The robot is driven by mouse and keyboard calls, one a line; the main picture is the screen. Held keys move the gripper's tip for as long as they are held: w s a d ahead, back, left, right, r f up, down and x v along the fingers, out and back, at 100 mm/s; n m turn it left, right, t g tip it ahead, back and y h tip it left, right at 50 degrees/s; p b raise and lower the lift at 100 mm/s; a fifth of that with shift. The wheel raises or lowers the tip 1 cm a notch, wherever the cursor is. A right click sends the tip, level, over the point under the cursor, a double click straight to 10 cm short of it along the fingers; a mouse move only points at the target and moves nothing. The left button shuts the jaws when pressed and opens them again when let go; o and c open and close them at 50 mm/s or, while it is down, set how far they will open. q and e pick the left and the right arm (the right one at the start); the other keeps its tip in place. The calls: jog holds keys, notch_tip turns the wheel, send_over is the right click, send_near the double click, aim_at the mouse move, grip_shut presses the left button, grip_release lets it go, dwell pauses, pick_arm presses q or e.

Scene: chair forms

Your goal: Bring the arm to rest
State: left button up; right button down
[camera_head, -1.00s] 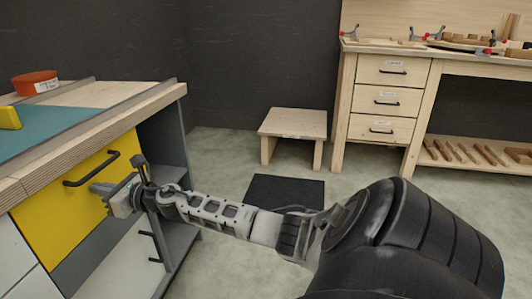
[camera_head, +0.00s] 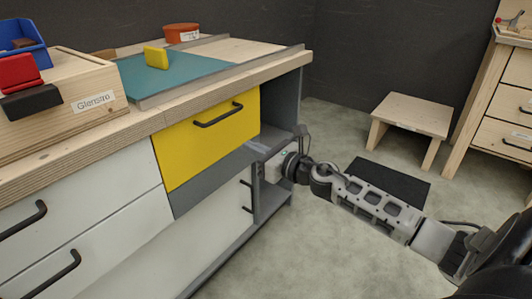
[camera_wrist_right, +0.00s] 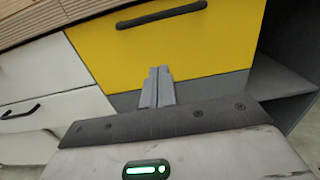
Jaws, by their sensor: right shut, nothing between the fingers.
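My right arm comes in from the right in the head view. Its gripper (camera_head: 257,147) is by the lower right of the yellow drawer (camera_head: 200,142), near the workbench's open grey side shelf. In the wrist view the two grey fingers (camera_wrist_right: 157,86) are shut together with nothing between them. They point toward the lower edge of the yellow drawer front, below its black handle (camera_wrist_right: 162,15). The handle also shows in the head view, clear of the gripper. Whether the fingers touch the drawer front I cannot tell. My left gripper is out of view.
White drawers (camera_head: 90,195) are below. A low stool (camera_head: 412,115) and black mat (camera_head: 391,183) are on the floor.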

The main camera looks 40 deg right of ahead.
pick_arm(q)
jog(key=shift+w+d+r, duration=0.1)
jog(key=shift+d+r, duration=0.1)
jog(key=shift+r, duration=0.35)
pick_arm(e)
jog(key=shift+v, duration=1.55)
